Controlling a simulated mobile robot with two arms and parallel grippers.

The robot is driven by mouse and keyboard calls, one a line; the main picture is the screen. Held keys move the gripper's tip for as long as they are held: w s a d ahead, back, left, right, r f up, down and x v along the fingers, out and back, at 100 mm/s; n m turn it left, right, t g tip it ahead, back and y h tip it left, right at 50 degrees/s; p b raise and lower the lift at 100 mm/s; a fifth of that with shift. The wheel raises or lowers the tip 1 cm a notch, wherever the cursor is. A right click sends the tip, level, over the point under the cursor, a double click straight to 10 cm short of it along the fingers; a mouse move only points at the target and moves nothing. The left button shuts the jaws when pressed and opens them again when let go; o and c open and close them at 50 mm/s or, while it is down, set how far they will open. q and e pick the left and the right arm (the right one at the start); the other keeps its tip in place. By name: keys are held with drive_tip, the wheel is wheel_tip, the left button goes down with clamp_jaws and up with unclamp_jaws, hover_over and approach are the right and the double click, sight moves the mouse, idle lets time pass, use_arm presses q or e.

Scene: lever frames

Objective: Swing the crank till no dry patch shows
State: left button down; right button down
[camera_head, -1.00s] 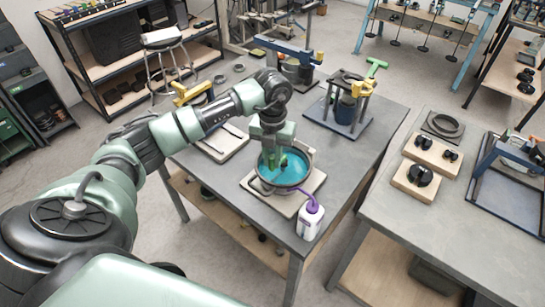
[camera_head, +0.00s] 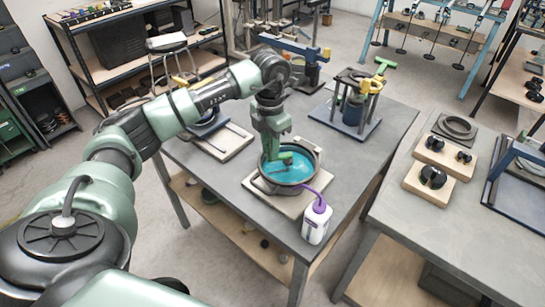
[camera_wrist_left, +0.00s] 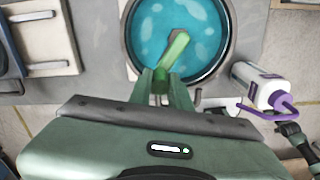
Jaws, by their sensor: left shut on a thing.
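A round dark-rimmed pan (camera_head: 318,160) with a teal wet surface stands on a pale board (camera_head: 262,190) on the grey table. It also shows in the wrist view (camera_wrist_left: 230,40). A green crank (camera_wrist_left: 174,48) reaches over the pan; its green part (camera_head: 284,157) shows just below my gripper in the head view. My left gripper (camera_wrist_left: 163,84) is shut on the crank's end at the pan's near rim in the wrist view. Several paler, greyish patches (camera_wrist_left: 201,51) show on the teal surface, some near the far side. My right gripper is not in view.
A white bottle with a purple spout (camera_head: 316,222) stands close beside the pan, at the table's front corner. A blue-based stand with a green T-handle (camera_head: 345,118) stands behind. A tray (camera_head: 222,146) lies to the left. The right-hand table holds other fixtures.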

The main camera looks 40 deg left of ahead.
use_arm(q)
drive_tip(key=m+b, duration=0.1)
drive_tip(key=w+a+m+b, duration=0.1)
drive_tip(key=m, duration=0.1)
drive_tip(key=shift+w+a+m, duration=0.1)
drive_tip(key=shift+w+m, duration=0.15)
drive_tip(key=shift+m, duration=0.05)
drive_tip(key=shift+w+a+m+b, duration=0.15)
drive_tip(key=shift+w+m+b, duration=0.25)
drive_tip(key=shift+m, duration=0.65)
drive_tip(key=shift+w+a+m+b, duration=0.15)
drive_tip(key=shift+w+m, duration=0.3)
drive_tip(key=shift+m, duration=0.6)
drive_tip(key=shift+r, duration=0.1)
drive_tip(key=c, duration=1.3)
unclamp_jaws()
wheel_tip(320, 180, up, 8)
drive_tip(key=shift+f+b, duration=0.15)
drive_tip(key=shift+b, duration=0.7)
